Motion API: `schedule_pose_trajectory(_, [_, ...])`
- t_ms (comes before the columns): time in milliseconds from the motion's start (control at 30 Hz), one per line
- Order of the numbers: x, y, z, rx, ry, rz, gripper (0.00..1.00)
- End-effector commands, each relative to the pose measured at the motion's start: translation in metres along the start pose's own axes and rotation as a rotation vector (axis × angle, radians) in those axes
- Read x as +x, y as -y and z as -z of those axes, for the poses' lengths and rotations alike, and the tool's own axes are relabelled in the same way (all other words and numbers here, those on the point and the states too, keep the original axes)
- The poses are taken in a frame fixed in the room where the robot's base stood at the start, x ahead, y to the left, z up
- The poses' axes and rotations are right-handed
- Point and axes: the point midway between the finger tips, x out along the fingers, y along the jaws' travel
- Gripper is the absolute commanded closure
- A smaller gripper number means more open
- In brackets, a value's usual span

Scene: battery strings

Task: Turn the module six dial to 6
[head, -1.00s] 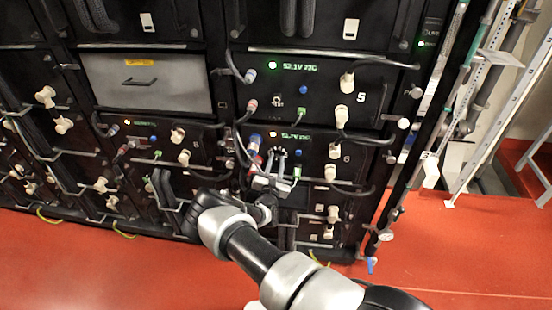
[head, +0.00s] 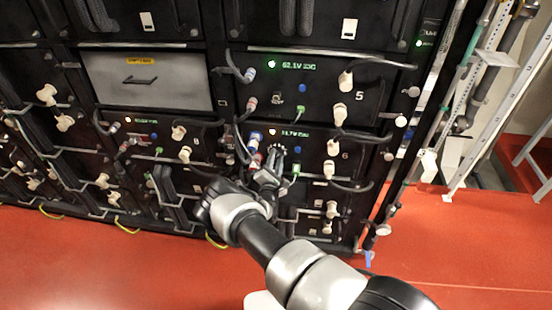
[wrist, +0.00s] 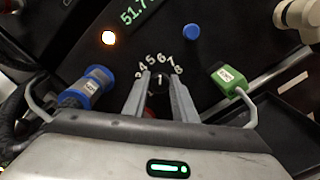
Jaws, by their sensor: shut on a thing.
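The module six dial (wrist: 160,79) is a small dark knob on the black panel, with white numbers fanned above it. My gripper (wrist: 160,84) is shut on it, one finger on each side. A short white mark on the dial points up, roughly toward the 6; the fingers hide part of the dial, so the exact setting is hard to tell. In the head view my gripper (head: 277,152) reaches the front of module six (head: 318,146), left of its printed 6. The dial is mostly hidden there.
A blue connector (wrist: 94,86) sits left of the fingers and a green connector (wrist: 228,80) right of them, both close. A blue button (wrist: 191,31) and an amber lamp (wrist: 109,38) are above. Module five (head: 322,90) is above, with cables and pale plugs. Red floor is clear in front.

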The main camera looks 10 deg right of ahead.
Motion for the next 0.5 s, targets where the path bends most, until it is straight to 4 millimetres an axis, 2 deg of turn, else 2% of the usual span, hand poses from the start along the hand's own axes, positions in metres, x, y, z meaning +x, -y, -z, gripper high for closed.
schedule_pose_trajectory(333, [-0.0012, 0.0012, 0.002, 0.002, -0.004, 0.002, 0.97])
schedule_pose_trajectory(367, [-0.0013, 0.0013, 0.002, 0.002, -0.004, 0.002, 0.73])
schedule_pose_trajectory(467, [-0.001, 0.0011, 0.0017, 0.001, -0.003, 0.002, 0.57])
schedule_pose_trajectory(500, [-0.0009, 0.001, 0.0015, 0.001, -0.003, 0.002, 0.57])
